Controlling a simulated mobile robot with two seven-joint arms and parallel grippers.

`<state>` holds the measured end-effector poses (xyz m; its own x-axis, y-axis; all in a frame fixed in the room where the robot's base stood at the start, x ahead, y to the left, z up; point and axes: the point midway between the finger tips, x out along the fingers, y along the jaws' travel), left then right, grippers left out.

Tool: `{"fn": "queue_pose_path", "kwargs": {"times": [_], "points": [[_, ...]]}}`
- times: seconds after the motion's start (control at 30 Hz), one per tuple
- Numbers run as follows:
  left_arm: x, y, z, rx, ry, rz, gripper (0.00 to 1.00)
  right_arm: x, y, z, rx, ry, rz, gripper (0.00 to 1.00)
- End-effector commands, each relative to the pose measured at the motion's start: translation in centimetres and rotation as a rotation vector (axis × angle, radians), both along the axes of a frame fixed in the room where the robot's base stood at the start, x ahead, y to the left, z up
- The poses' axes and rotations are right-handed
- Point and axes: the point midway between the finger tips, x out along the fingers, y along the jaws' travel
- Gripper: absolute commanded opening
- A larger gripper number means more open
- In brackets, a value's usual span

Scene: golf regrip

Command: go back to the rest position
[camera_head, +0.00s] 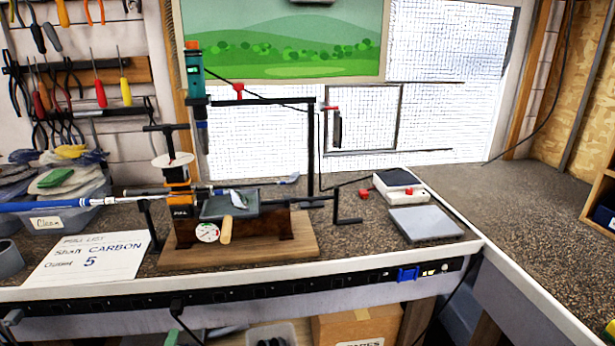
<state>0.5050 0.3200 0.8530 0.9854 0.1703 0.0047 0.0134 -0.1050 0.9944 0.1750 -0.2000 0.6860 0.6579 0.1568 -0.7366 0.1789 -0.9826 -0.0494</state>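Neither of my grippers shows in the head view. A golf club (62,203) lies level across the left half of the bench, its thick blue end running out at the left edge. Its thin shaft passes behind or through a vise-like fixture (180,203) with an orange body. The fixture stands on a wooden board (285,248) with a round dial gauge (207,232). A grey tray (228,208) with a cloth or tool in it sits at the fixture, and a wooden handle (226,230) sticks out below it.
The speckled workbench (350,245) holds a "Shaft CARBON 5" note (90,257), a bin of cloths (70,218), a small scale (425,223) and a white box with red buttons (398,182). A tall black stand (311,150) rises at the middle. The right bench section is mostly clear.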

Motion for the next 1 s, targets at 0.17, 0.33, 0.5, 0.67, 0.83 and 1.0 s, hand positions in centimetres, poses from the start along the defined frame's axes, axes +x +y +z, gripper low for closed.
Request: {"fn": "queue_pose_path", "kwargs": {"times": [0.17, 0.33, 0.5, 0.67, 0.83, 1.0], "points": [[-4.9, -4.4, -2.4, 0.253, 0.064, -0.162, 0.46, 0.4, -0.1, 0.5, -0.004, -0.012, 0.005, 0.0], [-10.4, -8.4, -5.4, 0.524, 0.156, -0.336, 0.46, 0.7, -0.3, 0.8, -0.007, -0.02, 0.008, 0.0], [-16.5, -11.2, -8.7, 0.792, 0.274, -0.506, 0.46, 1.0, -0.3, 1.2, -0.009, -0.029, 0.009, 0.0], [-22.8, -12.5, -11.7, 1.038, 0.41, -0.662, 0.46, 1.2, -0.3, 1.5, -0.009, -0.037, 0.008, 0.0], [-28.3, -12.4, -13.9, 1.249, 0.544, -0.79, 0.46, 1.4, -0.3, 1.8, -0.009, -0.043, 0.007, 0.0], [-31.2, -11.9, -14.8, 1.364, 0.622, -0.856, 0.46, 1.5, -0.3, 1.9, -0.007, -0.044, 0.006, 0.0]]}}
